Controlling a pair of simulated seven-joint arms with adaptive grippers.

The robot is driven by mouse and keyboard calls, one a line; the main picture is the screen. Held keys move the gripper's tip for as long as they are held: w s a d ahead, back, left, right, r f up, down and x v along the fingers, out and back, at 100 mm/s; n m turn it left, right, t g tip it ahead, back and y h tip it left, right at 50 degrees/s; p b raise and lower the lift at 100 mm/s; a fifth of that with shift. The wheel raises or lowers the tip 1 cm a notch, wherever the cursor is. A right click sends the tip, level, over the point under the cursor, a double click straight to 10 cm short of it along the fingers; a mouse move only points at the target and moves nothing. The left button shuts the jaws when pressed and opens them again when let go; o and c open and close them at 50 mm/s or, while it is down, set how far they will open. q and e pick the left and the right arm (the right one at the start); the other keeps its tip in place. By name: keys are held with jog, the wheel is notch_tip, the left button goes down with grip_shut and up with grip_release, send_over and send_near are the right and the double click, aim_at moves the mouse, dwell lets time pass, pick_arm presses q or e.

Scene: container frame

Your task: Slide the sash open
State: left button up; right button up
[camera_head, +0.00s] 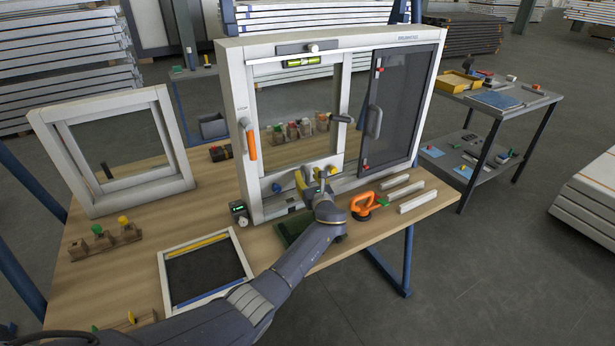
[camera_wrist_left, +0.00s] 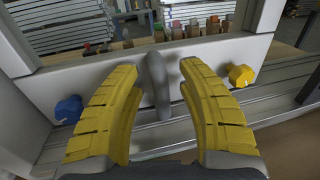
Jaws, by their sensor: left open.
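The window frame (camera_head: 243,90) stands upright on the workbench. Its light-framed glazed sash (camera_head: 297,72) fills the left part, and a dark mesh panel (camera_head: 402,95) covers the right part. My left gripper (camera_head: 318,180) is at the sash's bottom rail, open. In the left wrist view, its yellow fingers (camera_wrist_left: 158,75) stand either side of a grey upright handle (camera_wrist_left: 153,82), with gaps showing on both sides. A blue knob (camera_wrist_left: 68,110) is left of the fingers and a yellow knob (camera_wrist_left: 240,75) right of them. My right gripper is not in view.
An orange suction lifter (camera_head: 366,204) and light bars (camera_head: 402,192) lie right of my gripper. A dark framed panel (camera_head: 206,270) lies at the front left. A second window frame (camera_head: 111,149) stands behind it. Level track grooves (camera_wrist_left: 285,90) run along the frame bottom.

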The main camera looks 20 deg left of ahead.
pick_arm(q)
jog(key=shift+w, duration=0.1)
jog(key=shift+c, duration=0.3)
grip_shut()
